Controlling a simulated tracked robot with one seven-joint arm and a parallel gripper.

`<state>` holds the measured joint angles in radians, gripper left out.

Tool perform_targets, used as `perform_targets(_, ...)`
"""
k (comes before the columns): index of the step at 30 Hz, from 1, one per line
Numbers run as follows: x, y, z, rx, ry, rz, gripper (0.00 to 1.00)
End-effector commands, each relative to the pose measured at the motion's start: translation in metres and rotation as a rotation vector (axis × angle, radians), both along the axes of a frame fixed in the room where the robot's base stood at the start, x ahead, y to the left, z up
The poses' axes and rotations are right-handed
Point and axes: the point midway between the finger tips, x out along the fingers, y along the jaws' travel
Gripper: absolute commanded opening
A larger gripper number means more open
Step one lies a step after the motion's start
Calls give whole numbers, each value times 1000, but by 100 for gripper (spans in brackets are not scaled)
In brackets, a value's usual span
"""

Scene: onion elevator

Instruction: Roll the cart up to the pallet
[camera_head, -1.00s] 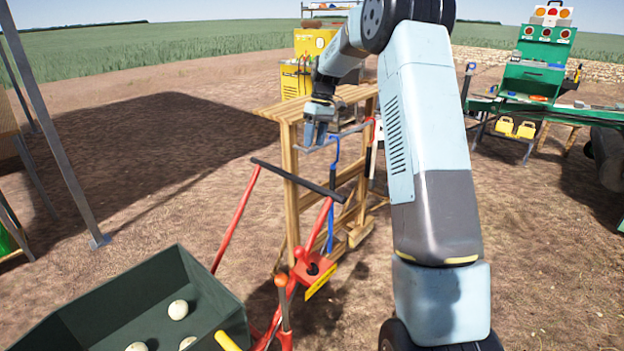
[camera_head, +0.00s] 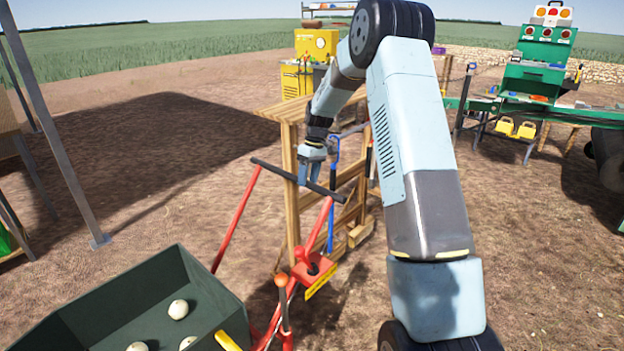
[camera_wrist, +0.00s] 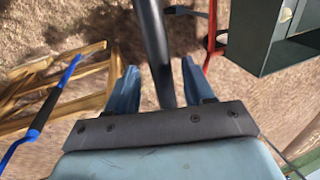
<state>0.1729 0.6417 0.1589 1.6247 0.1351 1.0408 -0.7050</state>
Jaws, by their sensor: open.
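The cart's black handle bar (camera_head: 274,169) sits on two red uprights (camera_head: 238,217) in front of the wooden rack. My gripper (camera_head: 310,176) is at the bar, pointing down, with its fingers open. In the wrist view, the dark bar (camera_wrist: 154,40) runs between the two spread blue fingers of my gripper (camera_wrist: 160,84), with a gap on either side. The cart's lower red frame (camera_head: 313,268) is partly hidden behind the green bin. I cannot make out a pallet for certain.
A dark green bin (camera_head: 95,305) with several pale onions (camera_head: 178,309) stands at the lower left. A wooden rack (camera_head: 291,200) with hanging tools, including a blue one (camera_head: 332,205), stands just behind the handle. Bare soil lies to the left and right.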

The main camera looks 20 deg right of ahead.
Motion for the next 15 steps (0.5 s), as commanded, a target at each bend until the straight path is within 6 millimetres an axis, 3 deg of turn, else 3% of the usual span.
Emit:
perform_targets(12, -1, 1, -7, 0, -1, -1, 52)
perform_targets(15, -1, 1, -7, 0, -1, -1, 44)
